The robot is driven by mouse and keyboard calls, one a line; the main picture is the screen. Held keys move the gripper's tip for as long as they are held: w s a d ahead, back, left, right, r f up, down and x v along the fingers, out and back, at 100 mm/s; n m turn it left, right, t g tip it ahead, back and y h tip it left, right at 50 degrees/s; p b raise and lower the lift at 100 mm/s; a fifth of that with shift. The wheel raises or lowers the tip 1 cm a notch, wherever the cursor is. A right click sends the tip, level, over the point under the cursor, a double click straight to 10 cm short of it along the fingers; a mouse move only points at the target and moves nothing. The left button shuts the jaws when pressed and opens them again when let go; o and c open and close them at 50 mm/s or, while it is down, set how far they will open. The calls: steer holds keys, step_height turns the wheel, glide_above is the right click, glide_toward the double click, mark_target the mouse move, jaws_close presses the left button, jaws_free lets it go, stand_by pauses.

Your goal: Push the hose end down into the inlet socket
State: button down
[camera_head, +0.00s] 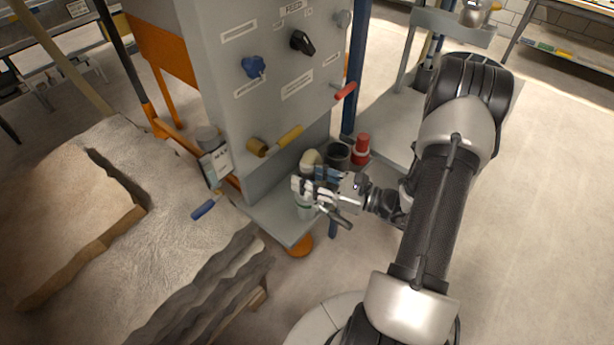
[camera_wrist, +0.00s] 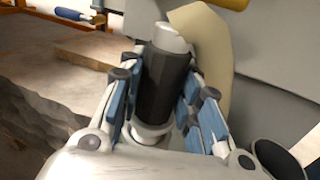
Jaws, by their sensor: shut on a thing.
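My gripper (camera_head: 318,188) is low beside the grey panel, above the shelf at its foot. In the wrist view its blue-padded fingers (camera_wrist: 160,95) close on both sides of a dark upright cylinder with a light grey top, which I take for the hose end (camera_wrist: 167,75). A thick cream hose (camera_wrist: 212,45) curves just behind it; its bend also shows behind the gripper in the head view (camera_head: 311,158). A pale ring (camera_wrist: 150,132) shows at the cylinder's lower end, perhaps the inlet socket. Whether the end sits inside it is hidden.
The grey panel (camera_head: 270,75) with knobs and a yellow-handled lever (camera_head: 283,141) stands close behind. A dark cup (camera_head: 338,154) and a red container (camera_head: 361,149) stand to the right of the hose. The floor at right is open.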

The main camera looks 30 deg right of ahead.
steer(key=shift+f+b, duration=0.7)
steer(key=shift+f, duration=0.25)
steer(key=c, duration=1.1)
jaws_free()
steer(key=v, duration=1.2)
